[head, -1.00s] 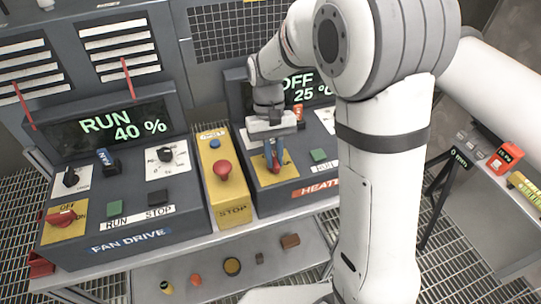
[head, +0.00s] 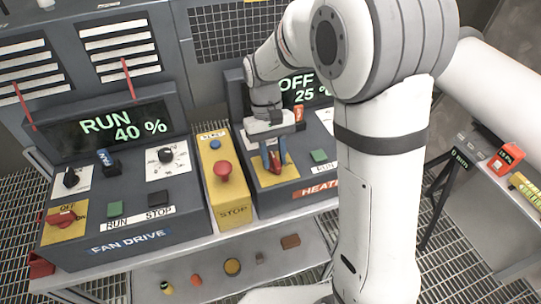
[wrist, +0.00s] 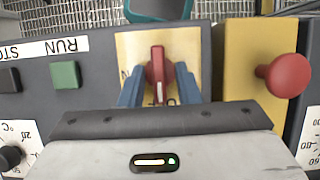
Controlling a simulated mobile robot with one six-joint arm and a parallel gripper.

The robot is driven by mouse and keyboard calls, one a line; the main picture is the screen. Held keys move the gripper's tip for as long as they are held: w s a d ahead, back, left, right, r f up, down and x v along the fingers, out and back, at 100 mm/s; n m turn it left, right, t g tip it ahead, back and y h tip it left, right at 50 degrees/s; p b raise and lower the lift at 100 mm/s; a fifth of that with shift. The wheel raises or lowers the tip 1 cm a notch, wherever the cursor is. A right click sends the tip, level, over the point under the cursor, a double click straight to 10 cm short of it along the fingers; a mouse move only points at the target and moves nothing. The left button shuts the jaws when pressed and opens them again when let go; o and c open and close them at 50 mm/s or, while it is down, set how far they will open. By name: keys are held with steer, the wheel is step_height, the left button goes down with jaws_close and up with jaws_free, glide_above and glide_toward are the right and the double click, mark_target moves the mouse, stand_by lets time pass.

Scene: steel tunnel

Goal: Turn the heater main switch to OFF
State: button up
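The heater main switch is a red handle (wrist: 157,68) on a yellow plate (wrist: 188,45). In the wrist view the handle stands upright. Its white mark points down toward the partly hidden OFF lettering, and the N of ON shows at left. My gripper (wrist: 159,88) is open, with one blue finger on each side of the handle and small gaps between. In the head view my gripper (head: 274,160) is over the switch (head: 276,163) on the heater box. The heater display (head: 308,88) reads OFF and 25 °C, partly hidden by my arm.
A red stop button (head: 223,168) on a yellow box (head: 233,205) stands just left of the heater box. The fan drive box (head: 130,225) is farther left, its display (head: 120,125) reading RUN 40 %. A green RUN button (wrist: 65,75) sits beside the switch.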

steer(key=shift+o, duration=0.3)
steer(key=b+v, duration=0.1)
steer(key=v, duration=0.6)
steer(key=shift+r, duration=0.35)
steer(key=s+d+m+t+y+b, duration=0.1)
steer(key=s+d+m+t, duration=0.2)
steer(key=s+d+t, duration=0.4)
steer(key=s+d, duration=0.5)
steer(key=s, duration=0.4)
steer(key=shift+d+f+t+b, duration=0.25)
steer(key=shift+f+t+b, duration=0.05)
steer(key=shift+f+b, duration=0.1)
steer(key=shift+s, duration=0.15)
stand_by(1.1)
